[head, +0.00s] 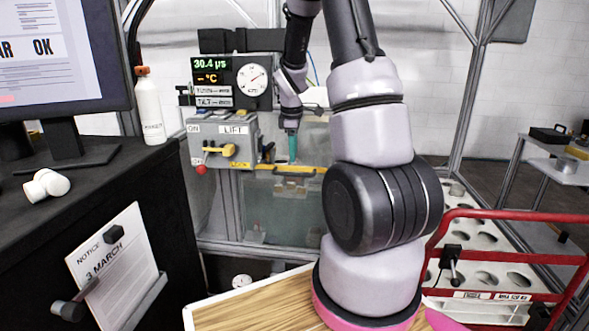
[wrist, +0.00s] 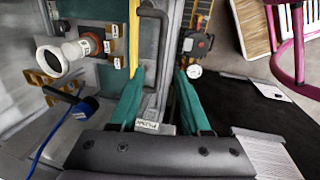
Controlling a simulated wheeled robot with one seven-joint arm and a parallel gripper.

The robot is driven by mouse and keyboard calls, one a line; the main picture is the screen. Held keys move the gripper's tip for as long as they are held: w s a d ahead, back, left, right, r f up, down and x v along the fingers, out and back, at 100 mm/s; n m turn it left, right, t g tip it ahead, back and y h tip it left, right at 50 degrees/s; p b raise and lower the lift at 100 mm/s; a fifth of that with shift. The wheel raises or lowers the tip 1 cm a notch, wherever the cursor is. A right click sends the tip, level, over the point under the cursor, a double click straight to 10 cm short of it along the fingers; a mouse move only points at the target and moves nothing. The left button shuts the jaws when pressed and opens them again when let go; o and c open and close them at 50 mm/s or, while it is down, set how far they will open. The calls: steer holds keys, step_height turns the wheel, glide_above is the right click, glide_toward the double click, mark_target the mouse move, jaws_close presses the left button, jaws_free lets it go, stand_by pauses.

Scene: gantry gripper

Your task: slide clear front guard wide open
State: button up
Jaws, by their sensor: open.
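The clear front guard (head: 282,212) is a see-through greenish panel on the front of the grey machine, with a yellow strip (head: 305,168) along its top. It is partly hidden behind my arm at the right. My gripper (head: 292,158), with teal fingers, points down at that yellow strip. In the wrist view my gripper (wrist: 160,74) is open, its fingers on either side of a dark grey bar handle (wrist: 153,45). The handle lies between the fingers, nearer the left one, and does not look gripped. The yellow strip also shows there (wrist: 133,38), left of the handle.
A control box (head: 222,140) with a yellow lever and red knob sits left of the guard. A gauge panel (head: 235,82) is above. A dark desk (head: 110,185) with a monitor and bottle stands left. A red-railed rack (head: 490,212) stands right.

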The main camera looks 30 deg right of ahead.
mark_target(294, 174)
steer(key=f, duration=0.4)
steer(key=w+f, duration=0.1)
steer(key=f, duration=0.2)
steer(key=shift+d, duration=0.35)
jaws_close()
stand_by(1.0)
